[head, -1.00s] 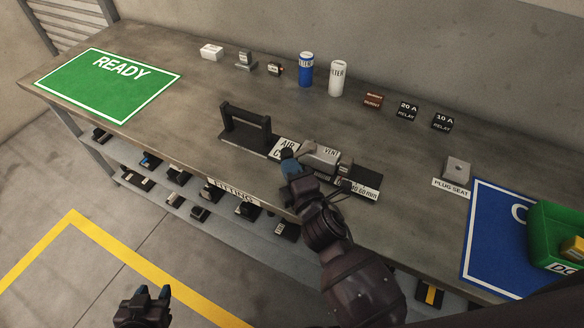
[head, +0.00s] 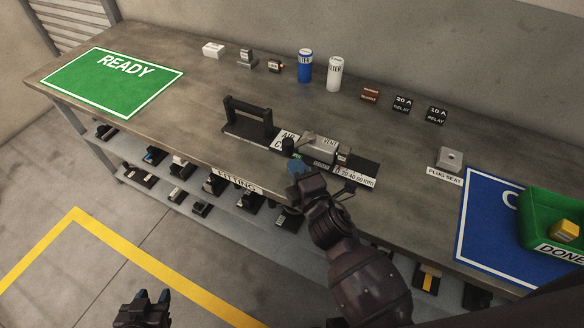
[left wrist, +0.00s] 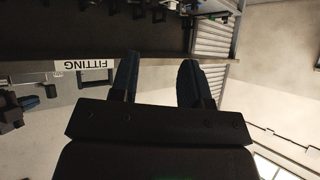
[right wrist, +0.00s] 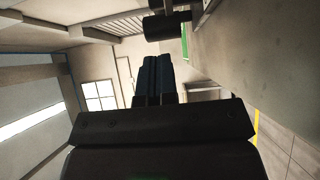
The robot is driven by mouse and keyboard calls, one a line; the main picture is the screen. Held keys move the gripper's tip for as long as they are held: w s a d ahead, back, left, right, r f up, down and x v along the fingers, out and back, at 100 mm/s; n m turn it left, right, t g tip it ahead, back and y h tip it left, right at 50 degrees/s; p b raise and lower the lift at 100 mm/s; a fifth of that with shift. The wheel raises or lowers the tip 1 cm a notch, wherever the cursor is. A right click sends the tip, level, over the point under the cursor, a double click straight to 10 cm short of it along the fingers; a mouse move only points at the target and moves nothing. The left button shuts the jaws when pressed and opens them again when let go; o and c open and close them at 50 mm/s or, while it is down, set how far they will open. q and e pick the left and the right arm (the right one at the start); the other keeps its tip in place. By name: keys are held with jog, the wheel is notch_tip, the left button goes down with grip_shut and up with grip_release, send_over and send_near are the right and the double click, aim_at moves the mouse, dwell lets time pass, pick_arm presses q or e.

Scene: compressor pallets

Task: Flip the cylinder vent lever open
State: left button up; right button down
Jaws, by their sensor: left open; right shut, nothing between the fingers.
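The cylinder unit sits on a dark base (head: 364,168) at the bench's front edge, with a black handle frame (head: 248,113) at its left. Its grey block (head: 321,149) carries a VENT label. The grey vent lever (head: 306,137) reaches left from the block to a black knob (head: 288,145). My right gripper (head: 297,168) is shut and empty, just in front of and below the knob. In the right wrist view a dark cylindrical part (right wrist: 165,27), seemingly the knob, is beyond the shut fingertips (right wrist: 158,60). My left gripper (head: 153,297) is open and empty, low before the bench.
A green READY mat (head: 112,84) lies at the left, a blue mat (head: 482,232) with a green bin (head: 535,232) at the right. Filters, relays and small parts line the back. A shelf below holds several fittings. The bench between READY mat and unit is clear.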

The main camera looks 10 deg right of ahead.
jog(key=v, duration=0.3)
jog(key=shift+s+a, duration=0.15)
jog(key=shift+a, duration=0.1)
pick_arm(q)
jog(key=shift+s, duration=0.25)
pick_arm(e)
jog(key=v, duration=0.7)
jog(key=shift+s+a, duration=0.15)
jog(key=shift+a, duration=0.05)
pick_arm(q)
jog(key=shift+w, duration=0.25)
pick_arm(e)
jog(key=shift+f, duration=0.1)
